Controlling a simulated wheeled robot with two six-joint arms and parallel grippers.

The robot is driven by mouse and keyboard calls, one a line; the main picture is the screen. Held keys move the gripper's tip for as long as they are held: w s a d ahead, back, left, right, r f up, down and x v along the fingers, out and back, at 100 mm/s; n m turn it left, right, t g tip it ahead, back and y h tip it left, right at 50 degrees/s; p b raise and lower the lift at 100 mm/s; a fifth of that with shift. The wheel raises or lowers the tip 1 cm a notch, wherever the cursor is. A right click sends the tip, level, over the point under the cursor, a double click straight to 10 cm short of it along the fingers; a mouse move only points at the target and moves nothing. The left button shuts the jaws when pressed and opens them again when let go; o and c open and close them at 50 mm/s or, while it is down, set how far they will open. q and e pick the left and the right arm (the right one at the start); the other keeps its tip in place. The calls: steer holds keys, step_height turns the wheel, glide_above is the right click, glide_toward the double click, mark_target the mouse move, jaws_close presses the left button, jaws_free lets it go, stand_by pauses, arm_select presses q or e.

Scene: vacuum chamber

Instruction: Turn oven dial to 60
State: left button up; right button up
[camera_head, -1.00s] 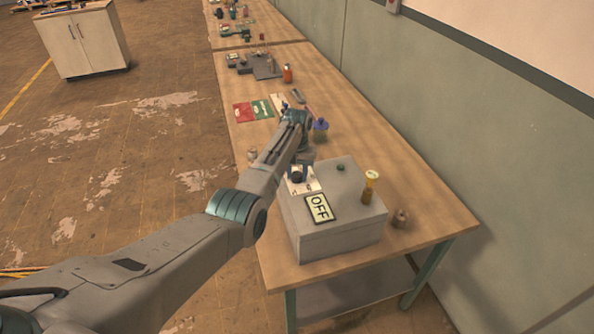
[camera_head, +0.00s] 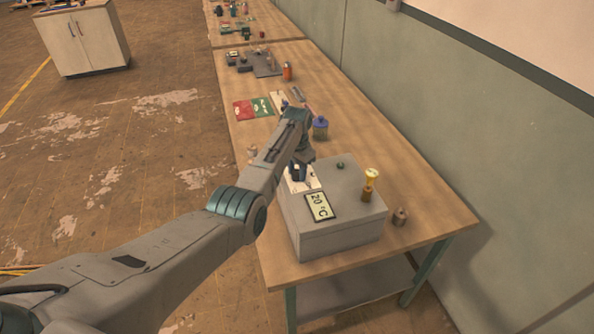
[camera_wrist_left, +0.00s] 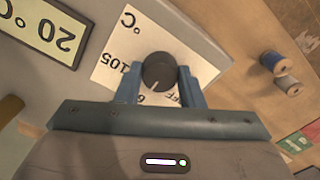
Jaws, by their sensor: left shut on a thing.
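The oven (camera_head: 340,231) is a grey box near the front end of the workbench. Its display (camera_head: 319,206) reads 20 °C, and the reading also shows in the left wrist view (camera_wrist_left: 45,33). The black dial (camera_wrist_left: 159,72) sits on a white scale plate (camera_wrist_left: 112,70) marked °C, with 105 and part of OFF legible. My left gripper (camera_head: 300,172) reaches down over the plate; in the left wrist view its blue fingers (camera_wrist_left: 160,84) are shut on the dial, one on each side. The fingers cover part of the scale. My right gripper is out of view.
A small dark knob (camera_head: 340,166) and a yellow-topped item (camera_head: 371,178) are on the oven's top. A small metal weight (camera_head: 400,217) stands right of it. A wall bounds the right.

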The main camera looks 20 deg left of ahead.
mark_target(297, 172)
arm_select(q)
steer(key=shift+w+r, duration=0.1)
steer(key=shift+r, duration=0.05)
steer(key=o, duration=1)
step_height(297, 172, up, 11)
steer(key=b, duration=0.4)
steer(key=shift+f, duration=0.25)
